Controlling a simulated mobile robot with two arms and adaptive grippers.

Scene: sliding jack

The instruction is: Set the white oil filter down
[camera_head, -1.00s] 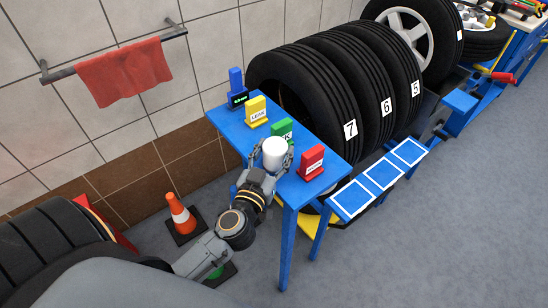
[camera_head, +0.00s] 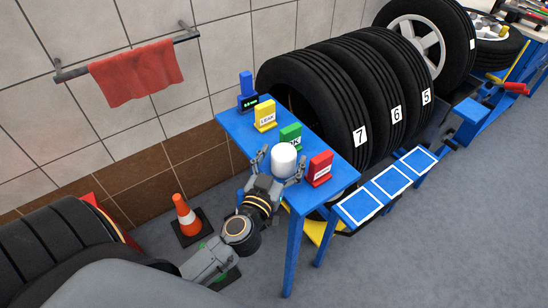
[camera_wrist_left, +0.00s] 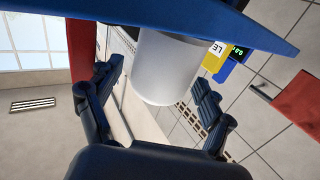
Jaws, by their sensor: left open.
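The white oil filter (camera_head: 284,160) stands upright at the near edge of the blue table (camera_head: 237,127), between the green and red blocks. My left gripper (camera_head: 282,164) is open, with its fingers spread on either side of the filter. In the left wrist view, the white filter (camera_wrist_left: 165,70) sits ahead of the spread fingers of my left gripper (camera_wrist_left: 160,78), with a gap on both sides. The filter partly covers the green block (camera_head: 291,134). My right gripper is not in view.
A red block (camera_head: 320,168) stands close to the filter's right. A yellow block (camera_head: 265,116) and a blue device with a small display (camera_head: 247,98) stand farther back. Upright tires (camera_head: 340,100) stand behind the table. An orange cone (camera_head: 185,215) is on the floor.

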